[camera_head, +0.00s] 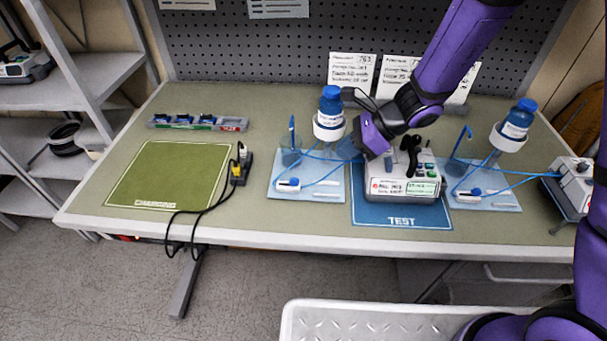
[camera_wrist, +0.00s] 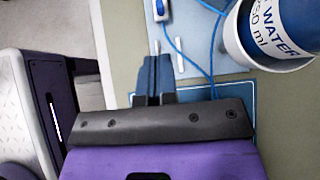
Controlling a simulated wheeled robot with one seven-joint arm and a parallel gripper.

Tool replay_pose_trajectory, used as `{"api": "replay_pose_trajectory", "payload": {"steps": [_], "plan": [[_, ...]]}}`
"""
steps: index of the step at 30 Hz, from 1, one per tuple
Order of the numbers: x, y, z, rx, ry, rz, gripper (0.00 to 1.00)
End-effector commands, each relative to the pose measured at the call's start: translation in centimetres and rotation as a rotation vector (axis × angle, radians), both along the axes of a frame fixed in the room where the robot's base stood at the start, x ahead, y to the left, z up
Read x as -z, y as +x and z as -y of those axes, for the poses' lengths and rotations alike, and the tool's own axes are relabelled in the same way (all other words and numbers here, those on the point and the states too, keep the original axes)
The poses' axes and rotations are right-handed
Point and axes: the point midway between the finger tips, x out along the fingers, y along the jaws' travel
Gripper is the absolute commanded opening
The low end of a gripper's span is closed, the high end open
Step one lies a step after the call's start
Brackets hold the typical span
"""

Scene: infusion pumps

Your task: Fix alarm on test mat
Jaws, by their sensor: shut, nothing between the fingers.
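The test mat (camera_head: 400,217) is blue and lies right of centre on the table. My gripper (camera_head: 365,150) hangs over the left rear of the pump, partly hidden by my own wrist in the head view. The pump is not visible in the wrist view. I cannot read an alarm on its face.
Pale blue trays (camera_head: 333,190) (camera_head: 487,198) flank the mat, with water bottles (camera_head: 330,115) (camera_head: 516,125) and blue tubing. Another pump (camera_head: 573,185) stands at the far right. The green charging mat (camera_head: 165,175) is empty, beside a black cabled plug block (camera_head: 240,165).

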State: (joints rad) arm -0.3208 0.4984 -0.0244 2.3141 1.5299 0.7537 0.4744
Motion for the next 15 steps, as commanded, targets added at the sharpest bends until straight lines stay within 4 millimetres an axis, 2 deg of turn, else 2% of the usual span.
{"api": "replay_pose_trajectory", "payload": {"steps": [15], "plan": [[6.3,-0.1,-6.3,-0.005,-0.002,-0.002,0.0]]}}
